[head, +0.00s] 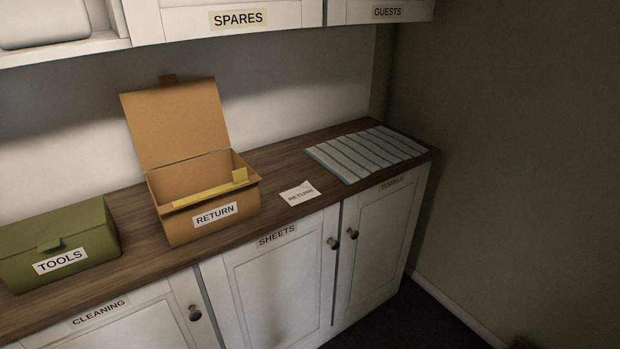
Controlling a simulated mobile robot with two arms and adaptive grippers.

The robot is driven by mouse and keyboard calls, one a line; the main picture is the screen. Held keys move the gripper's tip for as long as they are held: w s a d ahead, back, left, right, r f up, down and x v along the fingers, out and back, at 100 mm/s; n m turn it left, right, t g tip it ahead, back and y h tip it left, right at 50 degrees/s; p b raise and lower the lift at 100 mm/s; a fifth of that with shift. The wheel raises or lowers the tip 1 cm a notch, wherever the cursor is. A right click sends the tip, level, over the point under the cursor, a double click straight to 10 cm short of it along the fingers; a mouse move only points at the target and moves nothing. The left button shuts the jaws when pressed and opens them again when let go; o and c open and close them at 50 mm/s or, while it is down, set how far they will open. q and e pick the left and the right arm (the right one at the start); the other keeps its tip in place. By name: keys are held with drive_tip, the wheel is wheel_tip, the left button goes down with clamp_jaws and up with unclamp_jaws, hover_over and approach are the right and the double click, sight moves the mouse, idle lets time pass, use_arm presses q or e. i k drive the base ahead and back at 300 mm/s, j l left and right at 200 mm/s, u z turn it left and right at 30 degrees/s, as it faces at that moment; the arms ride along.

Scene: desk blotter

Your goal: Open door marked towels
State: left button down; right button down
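The door marked towels (378,245) is the white lower cabinet door at the far right, under the wooden counter. Its label (392,183) sits at the top and is partly shadowed. Its dark round knob (352,234) is near its upper left edge. The door looks shut, flush with its neighbour. Neither of my grippers shows in the head view.
The sheets door (272,285), with its knob (333,243) close by, and the cleaning door (125,325) are left of it. On the counter (285,223) are a green tools box (60,240), an open return box (190,230), a return card (299,193) and a striped cloth (368,152). A wall (510,180) stands at right.

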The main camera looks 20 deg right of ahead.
sight(377, 223)
drive_tip(key=z, duration=1.2)
